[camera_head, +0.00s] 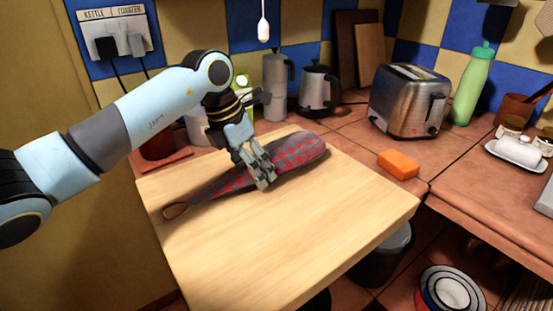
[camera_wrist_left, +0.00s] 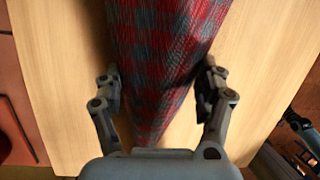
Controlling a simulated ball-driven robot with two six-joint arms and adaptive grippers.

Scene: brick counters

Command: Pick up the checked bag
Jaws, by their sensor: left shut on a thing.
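The checked bag (camera_head: 299,153), red and grey-blue and long, lies on the light wooden board (camera_head: 290,240). Its narrow end with a reddish loop (camera_head: 175,210) points to the lower left. My left gripper (camera_head: 262,176) is over the bag's middle, its fingers down by the board. In the left wrist view the bag (camera_wrist_left: 165,50) runs between the two fingers of my left gripper (camera_wrist_left: 160,90), one on each side. The gripper is shut on the bag. The bag appears to rest on the board still.
A steel toaster (camera_head: 408,102), a dark kettle (camera_head: 318,90) and a green bottle (camera_head: 472,86) stand behind on the tiled counter. An orange block (camera_head: 398,164) lies right of the board. A dark bin (camera_head: 383,262) stands below the board's right edge. The board's front is clear.

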